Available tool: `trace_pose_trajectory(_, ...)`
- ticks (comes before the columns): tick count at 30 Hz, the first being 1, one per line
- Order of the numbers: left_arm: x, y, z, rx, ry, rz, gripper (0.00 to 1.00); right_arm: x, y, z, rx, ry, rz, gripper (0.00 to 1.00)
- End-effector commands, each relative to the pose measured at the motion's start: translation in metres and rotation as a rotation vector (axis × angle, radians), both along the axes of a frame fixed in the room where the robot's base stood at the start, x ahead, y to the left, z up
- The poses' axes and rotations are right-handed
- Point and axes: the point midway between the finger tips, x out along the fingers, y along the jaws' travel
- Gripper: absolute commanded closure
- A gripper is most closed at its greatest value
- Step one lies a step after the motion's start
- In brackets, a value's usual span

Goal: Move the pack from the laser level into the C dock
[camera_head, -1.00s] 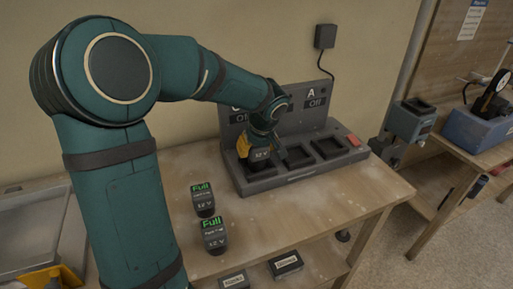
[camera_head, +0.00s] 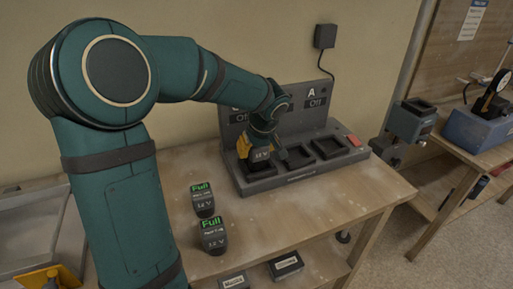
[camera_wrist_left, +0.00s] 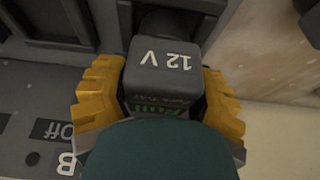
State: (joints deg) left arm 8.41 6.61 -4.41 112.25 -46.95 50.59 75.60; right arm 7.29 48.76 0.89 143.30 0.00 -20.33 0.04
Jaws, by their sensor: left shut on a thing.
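My left gripper (camera_head: 259,146) is shut on a dark grey 12 V pack (camera_head: 261,155), at the leftmost bay of the charger (camera_head: 290,179). In the left wrist view the yellow fingers (camera_wrist_left: 160,98) grip both sides of the pack (camera_wrist_left: 162,65), and a green display shows partly at its lower edge. I cannot tell whether the pack is fully seated. The arm covers part of the sign above the leftmost bay. The other two bays look empty; A reads Off. A grey-teal device with an open top bay (camera_head: 410,120), possibly the laser level, stands at right. My right gripper is out of view.
Two packs reading Full (camera_head: 203,199) (camera_head: 213,236) stand on the bench (camera_head: 320,214) left of the charger. Labelled dark boxes (camera_head: 285,265) lie on a lower shelf. A blue machine (camera_head: 476,128) sits on the right-hand bench. The bench front is clear.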

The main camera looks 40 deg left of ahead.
Motion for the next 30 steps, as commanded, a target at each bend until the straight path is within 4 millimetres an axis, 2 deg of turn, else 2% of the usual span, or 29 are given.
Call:
trace_pose_trajectory(14,0.0001,-0.0001,-0.0090,0.000,0.000,0.000,0.85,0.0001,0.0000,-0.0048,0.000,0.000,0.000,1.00)
trace_pose_trajectory(15,0.0001,0.0000,-0.0093,0.000,0.000,0.000,0.36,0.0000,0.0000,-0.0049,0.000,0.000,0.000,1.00)
trace_pose_trajectory(16,0.0002,0.0000,-0.0090,0.000,0.000,0.000,0.25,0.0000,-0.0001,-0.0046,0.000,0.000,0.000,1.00)
trace_pose_trajectory(25,-0.0002,-0.0002,-0.0091,0.000,0.001,0.000,0.23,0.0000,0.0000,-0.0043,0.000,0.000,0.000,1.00)
trace_pose_trajectory(30,-0.0013,-0.0028,0.0002,0.000,0.000,0.000,0.23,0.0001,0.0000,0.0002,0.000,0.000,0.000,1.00)
